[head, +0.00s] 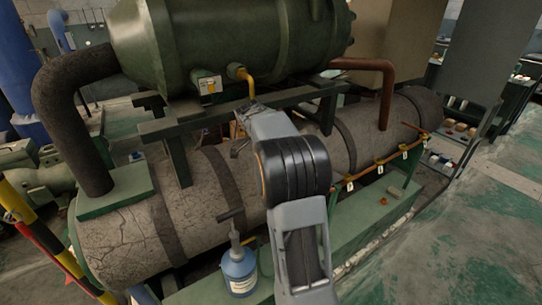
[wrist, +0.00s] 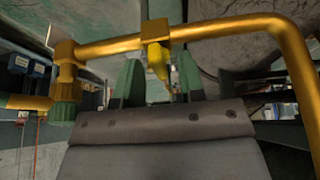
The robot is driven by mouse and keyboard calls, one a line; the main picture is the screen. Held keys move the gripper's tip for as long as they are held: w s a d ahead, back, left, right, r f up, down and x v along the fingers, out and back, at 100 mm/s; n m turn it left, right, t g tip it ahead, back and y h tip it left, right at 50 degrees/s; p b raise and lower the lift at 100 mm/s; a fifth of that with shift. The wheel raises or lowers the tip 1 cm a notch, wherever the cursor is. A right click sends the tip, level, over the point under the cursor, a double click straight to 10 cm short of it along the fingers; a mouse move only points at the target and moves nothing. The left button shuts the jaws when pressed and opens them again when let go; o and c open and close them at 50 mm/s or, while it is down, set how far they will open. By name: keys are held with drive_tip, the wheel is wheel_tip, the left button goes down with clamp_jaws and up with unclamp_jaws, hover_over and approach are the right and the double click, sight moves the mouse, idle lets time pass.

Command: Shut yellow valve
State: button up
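A yellow valve handle (wrist: 158,60) hangs from a fitting on a brass pipe (wrist: 220,28) in the wrist view. My gripper (wrist: 160,75) is open, with one green-padded finger on each side of the handle as seen in this view. I cannot tell whether either finger touches it. In the head view a yellow-orange fitting and pipe (head: 240,73) come out of the dark green tank, just above the end of my arm. My fingertips and the handle are not clear there.
The dark green tank (head: 250,40) rests on a frame above a large cracked pipe-like vessel (head: 130,235). A blue bottle (head: 239,273) stands in front. A thin pipe with yellow tags (head: 380,162) runs at right. A green knob (wrist: 63,104) sits left in the wrist view.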

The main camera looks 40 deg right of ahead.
drive_tip(key=v, duration=1.3)
drive_tip(key=shift+a+r+p, duration=0.2)
drive_tip(key=shift+r+p, duration=0.15)
drive_tip(key=shift+r, duration=0.05)
